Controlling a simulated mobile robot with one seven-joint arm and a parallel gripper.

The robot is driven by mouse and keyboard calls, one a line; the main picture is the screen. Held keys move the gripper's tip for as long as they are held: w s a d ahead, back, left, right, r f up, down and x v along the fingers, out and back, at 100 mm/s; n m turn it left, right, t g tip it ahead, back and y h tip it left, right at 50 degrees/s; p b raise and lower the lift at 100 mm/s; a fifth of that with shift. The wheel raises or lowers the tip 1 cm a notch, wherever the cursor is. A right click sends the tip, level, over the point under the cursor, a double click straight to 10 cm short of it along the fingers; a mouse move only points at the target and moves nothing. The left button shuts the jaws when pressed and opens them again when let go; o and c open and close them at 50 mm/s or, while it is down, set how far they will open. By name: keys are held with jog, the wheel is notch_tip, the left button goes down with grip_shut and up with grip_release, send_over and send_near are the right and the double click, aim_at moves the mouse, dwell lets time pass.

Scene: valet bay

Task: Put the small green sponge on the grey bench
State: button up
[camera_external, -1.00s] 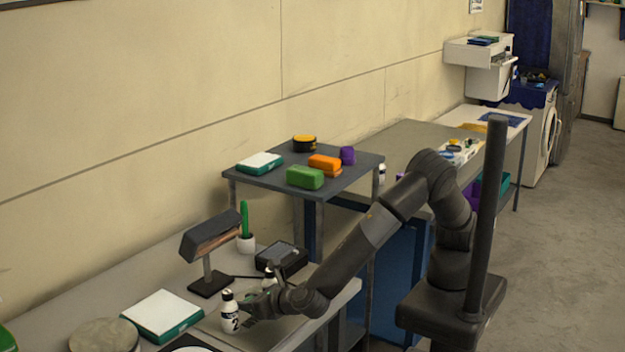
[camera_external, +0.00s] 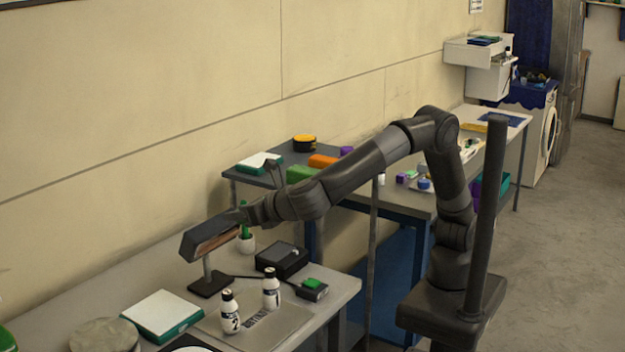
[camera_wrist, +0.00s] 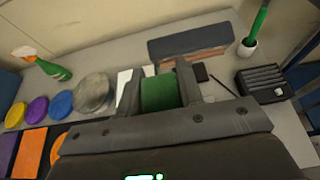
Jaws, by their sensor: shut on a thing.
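My gripper (camera_wrist: 160,88) is shut on a small green sponge (camera_wrist: 160,93), whose sides touch both fingers in the wrist view. In the external view my gripper (camera_external: 236,215) is raised at the height of the dark lamp's head, and the held sponge is hidden there. The grey bench (camera_external: 345,290) runs below with several things on it; the wrist view also shows its surface (camera_wrist: 110,45). A larger green block (camera_external: 299,174) lies on the raised shelf, partly behind my arm. Another small green piece (camera_external: 312,283) sits on a small dark box.
Two numbered bottles (camera_external: 271,288), a black box (camera_external: 282,258) and a white-and-green box (camera_external: 162,315) crowd the bench. The raised shelf (camera_external: 245,180) stands behind my arm.

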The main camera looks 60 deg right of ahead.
jog(key=w+a+f+n+y, duration=0.1)
jog(key=w, duration=0.4)
jog(key=w+a+f+n+y, duration=0.1)
jog(key=w+f, duration=0.1)
jog(key=w, duration=0.2)
jog(key=w+a+f+n+y, duration=0.1)
jog(key=w+y, duration=0.1)
jog(key=w, duration=0.3)
jog(key=shift+w+f+g, duration=0.15)
jog(key=shift+w+g, duration=0.15)
jog(key=shift+w, duration=0.05)
jog(key=w+d+n+g+y, duration=0.1)
jog(key=w+d+n+y, duration=0.15)
jog(key=w, duration=1.25)
jog(key=n+g+y, duration=0.2)
jog(key=n+y, duration=0.1)
jog(key=n, duration=0.1)
send_over(168, 265)
notch_tip(168, 265, down, 14)
jog(key=shift+r, duration=0.25)
jog(key=shift+m, duration=0.25)
notch_tip(168, 265, down, 10)
jog(key=shift+f+g, duration=0.15)
jog(key=shift+g, duration=0.15)
jog(key=o, duration=1)
